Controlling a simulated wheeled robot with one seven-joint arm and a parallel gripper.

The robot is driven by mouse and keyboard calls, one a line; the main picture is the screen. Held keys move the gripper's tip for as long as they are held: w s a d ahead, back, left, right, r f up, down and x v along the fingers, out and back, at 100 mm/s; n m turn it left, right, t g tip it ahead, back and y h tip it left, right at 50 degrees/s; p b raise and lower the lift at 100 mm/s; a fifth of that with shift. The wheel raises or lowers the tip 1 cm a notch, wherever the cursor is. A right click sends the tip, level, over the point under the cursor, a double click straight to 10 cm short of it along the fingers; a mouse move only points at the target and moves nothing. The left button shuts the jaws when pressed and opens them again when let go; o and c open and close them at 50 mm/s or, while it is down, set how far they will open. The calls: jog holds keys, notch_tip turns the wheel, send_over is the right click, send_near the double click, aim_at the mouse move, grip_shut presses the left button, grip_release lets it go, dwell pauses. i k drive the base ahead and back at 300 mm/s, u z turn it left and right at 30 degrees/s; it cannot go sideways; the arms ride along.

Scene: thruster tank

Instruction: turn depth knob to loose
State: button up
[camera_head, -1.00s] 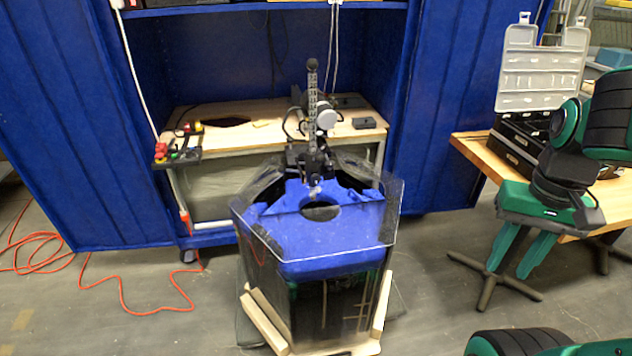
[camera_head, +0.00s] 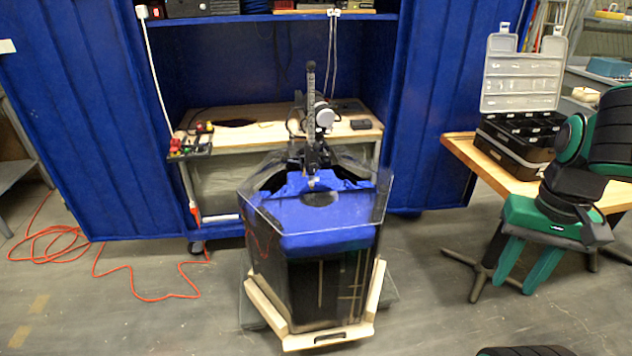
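A thruster tank (camera_head: 315,285) with clear walls stands in the middle, with a blue insert (camera_head: 318,225) around a dark round opening. A round white-faced part (camera_head: 324,116) sits just right of the mast. A dark clamp area (camera_head: 312,157) is low on the mast. I cannot make out the depth knob or its setting at this size. My gripper (camera_head: 515,278) hangs at the right, well away from the tank, with its two green fingers apart and nothing between them.
A wooden table (camera_head: 462,142) with an open black case (camera_head: 515,140) stands at the right, behind my gripper. An orange cable (camera_head: 140,298) lies on the left floor.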

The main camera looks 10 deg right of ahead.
aim_at(313, 167)
jog(key=u, duration=1.2)
jog(key=i, duration=0.45)
jog(key=z, duration=0.1)
